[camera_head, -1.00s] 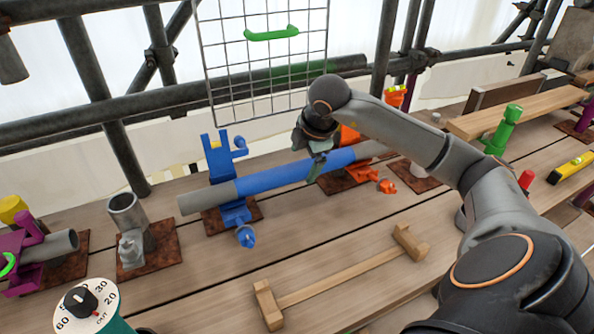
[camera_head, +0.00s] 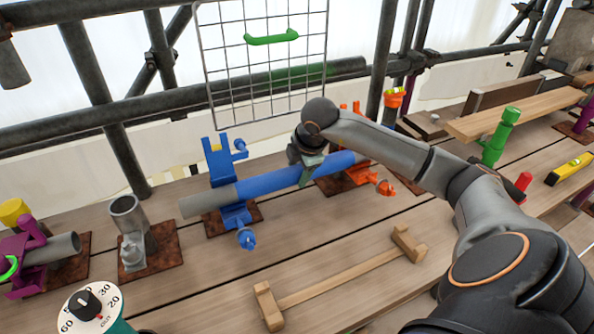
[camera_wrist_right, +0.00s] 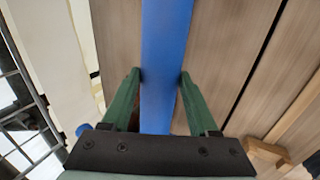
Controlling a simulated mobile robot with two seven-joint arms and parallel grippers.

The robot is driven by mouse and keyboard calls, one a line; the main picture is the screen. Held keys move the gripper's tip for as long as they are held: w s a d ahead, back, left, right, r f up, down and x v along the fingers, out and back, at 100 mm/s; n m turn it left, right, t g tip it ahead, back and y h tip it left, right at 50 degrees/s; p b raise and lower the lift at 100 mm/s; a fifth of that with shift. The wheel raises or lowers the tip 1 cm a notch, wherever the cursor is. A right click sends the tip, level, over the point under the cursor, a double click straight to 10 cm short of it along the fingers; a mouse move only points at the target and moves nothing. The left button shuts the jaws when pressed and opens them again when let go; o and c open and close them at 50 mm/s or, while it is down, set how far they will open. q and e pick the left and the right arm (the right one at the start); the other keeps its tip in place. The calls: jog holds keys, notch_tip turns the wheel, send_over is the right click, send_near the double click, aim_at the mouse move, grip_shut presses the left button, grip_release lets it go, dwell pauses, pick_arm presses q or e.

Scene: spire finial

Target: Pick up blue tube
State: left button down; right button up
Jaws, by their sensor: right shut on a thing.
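The blue tube (camera_head: 265,183) lies slightly slanted across a blue clamp stand (camera_head: 219,165) at its left and an orange clamp stand (camera_head: 384,188) at its right. Its left end is grey; its right end is hidden behind my right arm. My right gripper (camera_head: 309,173) reaches down onto the tube between the two stands. In the right wrist view the tube (camera_wrist_right: 166,50) runs between the green fingers (camera_wrist_right: 160,78), which press on both its sides. The gripper is shut on it. I see no clear gap under the tube. My left gripper is out of view.
A wooden bar with end blocks (camera_head: 340,277) lies on the planks in front. A grey pipe socket (camera_head: 128,217) and a purple clamp (camera_head: 30,250) stand to the left. A wire grid (camera_head: 262,80) and scaffold pipes rise behind. A green post (camera_head: 497,140) stands right.

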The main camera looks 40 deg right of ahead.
jog(key=shift+s+f, duration=0.1)
jog(key=shift+f, duration=0.05)
grip_shut()
dwell(0.4)
jog(key=shift+r, duration=0.3)
